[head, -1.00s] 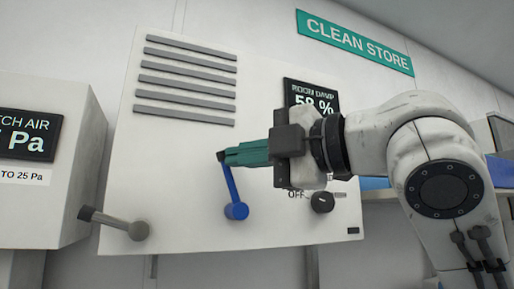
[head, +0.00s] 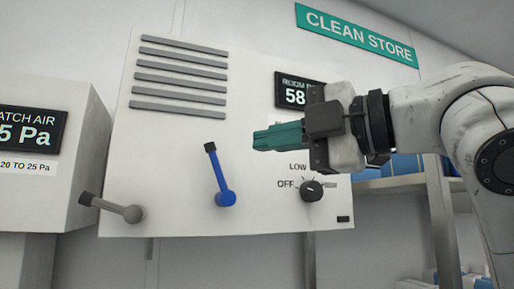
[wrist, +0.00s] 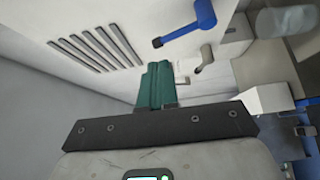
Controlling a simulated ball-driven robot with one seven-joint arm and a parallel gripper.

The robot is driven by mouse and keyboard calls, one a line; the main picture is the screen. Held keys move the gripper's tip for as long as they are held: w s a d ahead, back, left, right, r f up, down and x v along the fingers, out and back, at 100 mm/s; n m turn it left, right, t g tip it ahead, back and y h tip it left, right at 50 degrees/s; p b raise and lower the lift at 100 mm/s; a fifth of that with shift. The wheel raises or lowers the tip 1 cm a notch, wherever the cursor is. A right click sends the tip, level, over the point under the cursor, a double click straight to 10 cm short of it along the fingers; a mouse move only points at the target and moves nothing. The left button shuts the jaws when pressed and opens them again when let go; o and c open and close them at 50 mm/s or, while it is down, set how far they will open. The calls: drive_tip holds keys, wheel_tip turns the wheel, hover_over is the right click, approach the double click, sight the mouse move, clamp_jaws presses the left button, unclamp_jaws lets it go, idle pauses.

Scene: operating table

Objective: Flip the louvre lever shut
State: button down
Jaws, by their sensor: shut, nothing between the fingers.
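A blue lever (head: 220,178) with a black tip is on the front of the white louvred panel. It points up and slightly left from its round pivot. It also shows in the wrist view (wrist: 188,28). A grey lever (head: 110,206) with a dark tip is at the panel's lower left, pointing left and slightly up. It shows in the wrist view too (wrist: 205,62). Several grey louvre slats (head: 180,76) are above the levers. My gripper (head: 262,138), with green fingers, is shut and empty. It is to the right of the blue lever's tip, apart from it.
A dial (head: 311,191) marked OFF and LOW is below my gripper. A dark display (head: 296,92) is behind and above it, partly covered. A white box with a pressure display (head: 31,129) stands at left. Shelving (head: 400,182) is at right.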

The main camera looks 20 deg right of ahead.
drive_tip(key=b+v, duration=0.1)
drive_tip(key=v, duration=0.5)
drive_tip(key=shift+s+d, duration=0.2)
idle(0.4)
